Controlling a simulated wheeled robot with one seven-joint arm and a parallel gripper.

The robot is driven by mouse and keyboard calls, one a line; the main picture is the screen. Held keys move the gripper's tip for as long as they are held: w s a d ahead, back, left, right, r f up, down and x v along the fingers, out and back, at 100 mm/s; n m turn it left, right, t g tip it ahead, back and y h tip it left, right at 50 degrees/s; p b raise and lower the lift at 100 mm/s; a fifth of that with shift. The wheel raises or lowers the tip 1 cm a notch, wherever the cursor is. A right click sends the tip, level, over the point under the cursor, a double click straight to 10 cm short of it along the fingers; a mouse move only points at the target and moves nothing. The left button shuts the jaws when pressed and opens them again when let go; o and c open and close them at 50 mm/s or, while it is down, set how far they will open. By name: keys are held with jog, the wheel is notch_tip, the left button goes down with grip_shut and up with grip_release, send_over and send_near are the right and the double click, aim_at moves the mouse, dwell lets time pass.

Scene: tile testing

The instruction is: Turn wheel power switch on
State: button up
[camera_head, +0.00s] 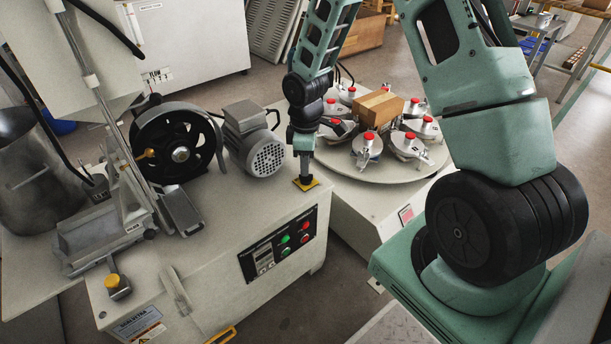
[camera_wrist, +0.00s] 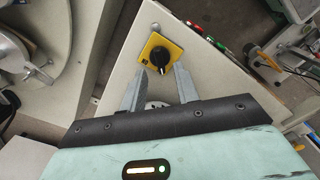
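The switch is a black rotary knob (camera_wrist: 160,57) on a square yellow plate (camera_wrist: 172,41), set on the top of the machine cabinet near its corner. In the head view the yellow plate (camera_head: 307,185) shows below my gripper (camera_head: 304,172), which points straight down over it and hides most of the knob. In the wrist view my gripper (camera_wrist: 160,71) is open, with one grey finger on each side. The knob lies just beyond and between the fingertips; I cannot tell whether they touch it. The knob's pointer points to the lower right in the wrist view.
A control panel (camera_head: 280,243) with green and red buttons is on the cabinet's front. A grey motor (camera_head: 254,138) and black wheel (camera_head: 178,142) stand left of my gripper.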

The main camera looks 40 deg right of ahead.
aim_at(306, 178)
jog(key=shift+f+b, duration=0.4)
jog(key=shift+f, duration=1.2)
grip_shut()
